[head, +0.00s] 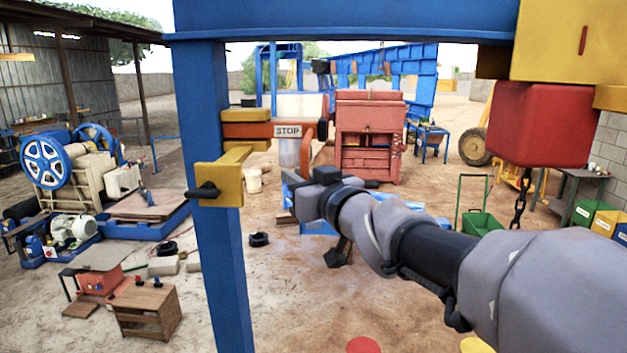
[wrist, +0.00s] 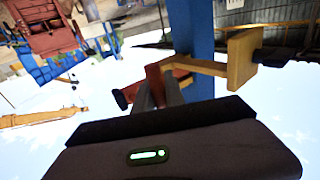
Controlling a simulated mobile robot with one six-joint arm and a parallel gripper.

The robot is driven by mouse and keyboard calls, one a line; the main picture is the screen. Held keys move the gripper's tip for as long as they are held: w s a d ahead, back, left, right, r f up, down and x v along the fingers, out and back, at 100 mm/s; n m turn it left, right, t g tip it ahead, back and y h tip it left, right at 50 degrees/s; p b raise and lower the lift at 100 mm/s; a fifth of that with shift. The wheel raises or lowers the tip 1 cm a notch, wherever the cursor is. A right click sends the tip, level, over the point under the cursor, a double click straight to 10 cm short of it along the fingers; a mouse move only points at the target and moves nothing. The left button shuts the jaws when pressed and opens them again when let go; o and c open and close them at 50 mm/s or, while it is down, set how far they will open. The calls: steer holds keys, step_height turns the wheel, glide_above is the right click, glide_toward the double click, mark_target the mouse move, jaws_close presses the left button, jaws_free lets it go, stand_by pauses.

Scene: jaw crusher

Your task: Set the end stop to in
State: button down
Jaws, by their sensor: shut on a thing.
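The end stop is an orange-red bar (head: 262,130) with a white STOP plate (head: 287,131), held at the blue post by yellow blocks (head: 246,115). A red handle (head: 306,152) hangs down at the bar's right end, beside a black end piece (head: 322,128). My gripper (head: 303,177) is at the handle's lower end. In the wrist view my gripper (wrist: 159,98) is shut on the red handle (wrist: 153,80), with the yellow bracket (wrist: 241,60) to the right. My gripper body hides part of the bar there.
The blue post (head: 219,240) stands left of my gripper, with a yellow bracket and black knob (head: 204,190) jutting out. A red block (head: 540,125) hangs at the right above a chain. A red crusher (head: 369,135) stands behind. Open sandy ground lies below.

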steer(key=a+b, duration=0.1)
steer(key=a, duration=0.3)
steer(key=shift+w, duration=0.1)
steer(key=shift+d, duration=0.1)
steer(key=c, duration=1.4)
jaws_free()
steer(key=v, duration=1.7)
steer(key=shift+s, duration=0.2)
